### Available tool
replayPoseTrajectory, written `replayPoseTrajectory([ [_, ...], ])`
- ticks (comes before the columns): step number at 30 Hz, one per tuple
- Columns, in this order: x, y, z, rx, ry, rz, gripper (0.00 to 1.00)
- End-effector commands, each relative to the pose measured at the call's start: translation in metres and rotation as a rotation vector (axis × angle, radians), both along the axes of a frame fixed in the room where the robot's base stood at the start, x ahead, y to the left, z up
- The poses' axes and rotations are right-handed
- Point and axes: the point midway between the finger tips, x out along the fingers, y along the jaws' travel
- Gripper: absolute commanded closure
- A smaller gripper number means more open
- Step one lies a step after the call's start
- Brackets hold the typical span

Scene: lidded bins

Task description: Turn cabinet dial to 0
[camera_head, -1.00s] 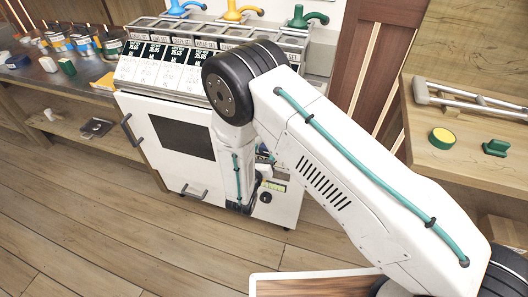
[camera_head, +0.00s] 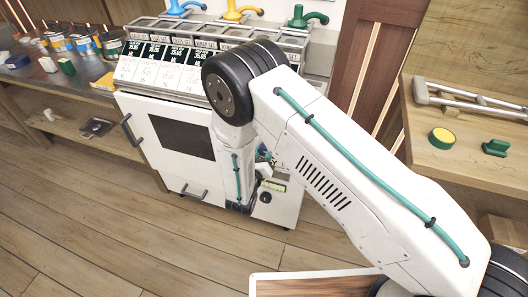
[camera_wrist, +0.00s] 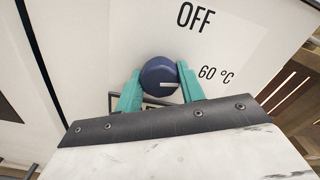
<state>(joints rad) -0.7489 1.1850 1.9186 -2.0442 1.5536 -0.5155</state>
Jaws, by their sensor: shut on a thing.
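The cabinet dial (camera_wrist: 160,76) is a round dark blue knob with a pale pointer line. It shows in the wrist view on the white cabinet front, below the word OFF and left of the label 60 °C. Its pale line lies roughly level, toward the 60 °C label. My gripper (camera_wrist: 161,86) has its two teal fingers on either side of the knob, shut on it.
The cabinet has a dark window (camera_head: 182,138) and handles. Lidded bins (camera_head: 205,42) stand on top. A shelf at the left holds small cans and blocks. A wooden counter (camera_head: 455,165) at the right holds a yellow-topped round item (camera_head: 442,136). The floor in front is clear.

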Motion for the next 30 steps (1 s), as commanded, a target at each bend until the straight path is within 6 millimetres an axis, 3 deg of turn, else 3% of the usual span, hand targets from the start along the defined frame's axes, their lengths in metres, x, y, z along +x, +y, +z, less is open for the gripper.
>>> replayPoseTrajectory([
  [30, -0.0003, 0.0009, -0.0006, -0.903, 0.327, 0.001, 0.84],
])
